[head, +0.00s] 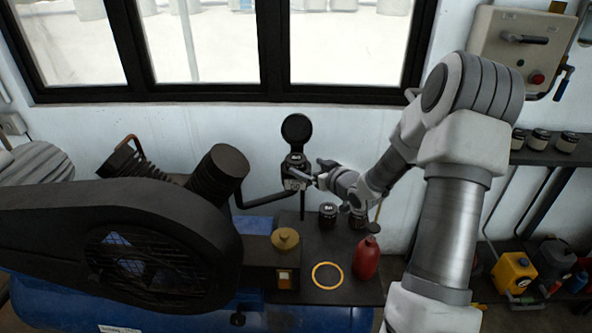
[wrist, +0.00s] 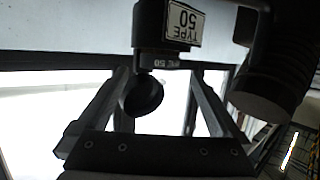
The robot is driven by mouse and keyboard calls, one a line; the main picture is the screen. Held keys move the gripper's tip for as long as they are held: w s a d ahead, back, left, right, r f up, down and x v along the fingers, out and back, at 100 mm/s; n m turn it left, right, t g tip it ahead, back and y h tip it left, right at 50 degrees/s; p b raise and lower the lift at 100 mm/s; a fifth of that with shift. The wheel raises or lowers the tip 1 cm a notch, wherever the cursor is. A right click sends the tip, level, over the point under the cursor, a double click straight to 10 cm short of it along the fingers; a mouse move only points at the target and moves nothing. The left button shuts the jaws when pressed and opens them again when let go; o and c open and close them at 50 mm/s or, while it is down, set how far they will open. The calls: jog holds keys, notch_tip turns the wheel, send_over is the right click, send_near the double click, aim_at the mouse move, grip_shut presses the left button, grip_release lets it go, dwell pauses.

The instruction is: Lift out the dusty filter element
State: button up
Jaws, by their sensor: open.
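A black filter housing (head: 294,169) stands behind the compressor, with its round lid (head: 297,128) raised above it. A grey-topped part, probably the filter element (head: 295,158), shows at its mouth. In the wrist view, which looks inverted, the housing (wrist: 160,22) carries a white "TYPE 50" label, and a grey band with small lettering (wrist: 187,64) sits at its mouth. A dark round piece, likely the lid (wrist: 143,96), shows between the fingers. My gripper (head: 316,174) is open and empty just right of the housing; its spread fingers (wrist: 160,84) face it. Dust cannot be made out.
The bench holds a red bottle (head: 366,260), a yellow ring (head: 327,276), dark jars (head: 328,213) and a brass-coloured knob (head: 285,238). The black compressor (head: 110,240) and its finned cylinder (head: 218,172) crowd the left. A shelf with jars (head: 567,142) is at right.

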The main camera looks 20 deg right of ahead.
aim_at(296, 158)
jog(key=shift+x, duration=3.9)
jog(key=shift+r, duration=0.15)
jog(key=c, duration=1.3)
